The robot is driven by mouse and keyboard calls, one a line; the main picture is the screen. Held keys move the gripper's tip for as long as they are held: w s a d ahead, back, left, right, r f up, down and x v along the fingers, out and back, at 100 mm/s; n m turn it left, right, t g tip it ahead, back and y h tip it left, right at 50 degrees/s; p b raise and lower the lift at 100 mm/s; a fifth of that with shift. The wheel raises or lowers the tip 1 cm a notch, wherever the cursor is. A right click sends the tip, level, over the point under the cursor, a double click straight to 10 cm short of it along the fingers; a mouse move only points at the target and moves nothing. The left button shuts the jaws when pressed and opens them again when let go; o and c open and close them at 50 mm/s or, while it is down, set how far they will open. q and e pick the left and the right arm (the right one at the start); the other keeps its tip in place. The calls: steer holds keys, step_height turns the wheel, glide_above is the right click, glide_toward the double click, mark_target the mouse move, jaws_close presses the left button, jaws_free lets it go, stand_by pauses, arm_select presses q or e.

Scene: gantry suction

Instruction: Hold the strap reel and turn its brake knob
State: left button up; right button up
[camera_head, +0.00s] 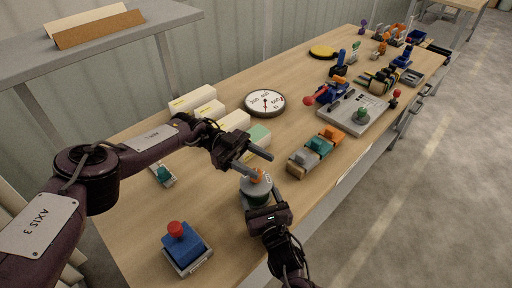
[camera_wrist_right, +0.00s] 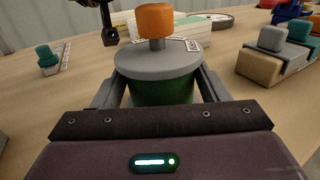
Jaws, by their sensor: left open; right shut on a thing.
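The strap reel (camera_wrist_right: 164,80) is a green drum with a grey top and an orange brake knob (camera_wrist_right: 155,20) standing on a short grey stem. In the head view the reel (camera_head: 255,193) is upright near the table's front edge, its knob (camera_head: 257,176) partly covered by my left gripper. My right gripper (camera_head: 262,205) is shut on the reel, with one finger along each side of the drum. My left gripper (camera_head: 257,164) is open and empty, just above and behind the knob. Part of it (camera_wrist_right: 109,32) shows to the left of the knob in the right wrist view.
Several white boxes (camera_head: 195,100) and a round gauge (camera_head: 265,103) stand behind the reel. A row of coloured blocks (camera_head: 316,153) and a grey panel (camera_head: 352,118) lie to the right. A blue box with a red button (camera_head: 184,249) is at front left.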

arm_select(q)
step_height(320, 180, up, 6)
steer(key=shift+f, duration=0.15)
stand_by(0.3)
